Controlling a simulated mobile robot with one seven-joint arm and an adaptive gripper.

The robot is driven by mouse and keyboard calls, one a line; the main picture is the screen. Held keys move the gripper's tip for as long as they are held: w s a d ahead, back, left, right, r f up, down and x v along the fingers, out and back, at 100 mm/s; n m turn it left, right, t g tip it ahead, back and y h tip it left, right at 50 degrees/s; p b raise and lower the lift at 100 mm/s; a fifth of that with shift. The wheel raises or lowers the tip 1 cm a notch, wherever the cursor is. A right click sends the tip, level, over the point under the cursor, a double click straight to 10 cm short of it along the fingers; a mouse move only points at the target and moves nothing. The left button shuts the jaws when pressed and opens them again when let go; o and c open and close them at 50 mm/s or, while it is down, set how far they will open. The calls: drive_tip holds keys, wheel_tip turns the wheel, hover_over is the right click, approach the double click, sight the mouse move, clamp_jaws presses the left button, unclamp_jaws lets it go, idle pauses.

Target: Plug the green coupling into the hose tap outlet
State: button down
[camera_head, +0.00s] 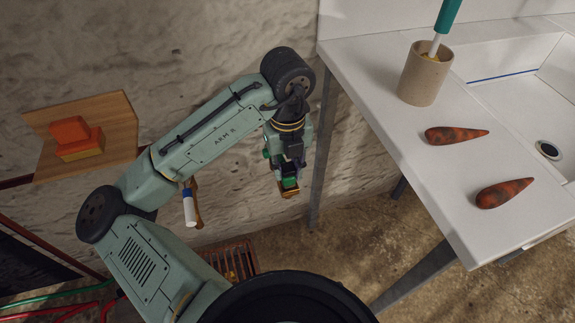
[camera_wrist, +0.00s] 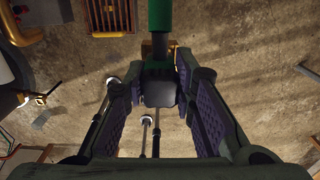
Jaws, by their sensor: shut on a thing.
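The green coupling (camera_head: 290,183) is at the tip of my gripper (camera_head: 289,174), which hangs down in front of the stone wall. In the wrist view my gripper (camera_wrist: 160,80) has its purple-padded fingers on both sides of a dark block. A green cylinder (camera_wrist: 159,18) runs from this block to the top edge and seems to be part of the coupling. A small brass piece (camera_head: 289,194), probably the hose tap, shows just below the coupling. Brass (camera_wrist: 172,46) also shows beside the green cylinder in the wrist view. I cannot tell whether coupling and outlet touch.
A white counter (camera_head: 375,120) with a sink stands at right, holding a tan cup (camera_head: 425,75) and two reddish-brown tapered vegetables (camera_head: 456,135). A wooden shelf (camera_head: 120,128) with orange blocks (camera_head: 72,133) is at left. A slatted orange crate (camera_head: 240,257) is on the floor.

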drive_tip(key=shift+f+b, duration=0.55)
drive_tip(key=shift+f, duration=0.15)
drive_tip(key=c, duration=1.6)
unclamp_jaws()
drive_tip(key=o, duration=0.6)
drive_tip(key=shift+r, duration=0.1)
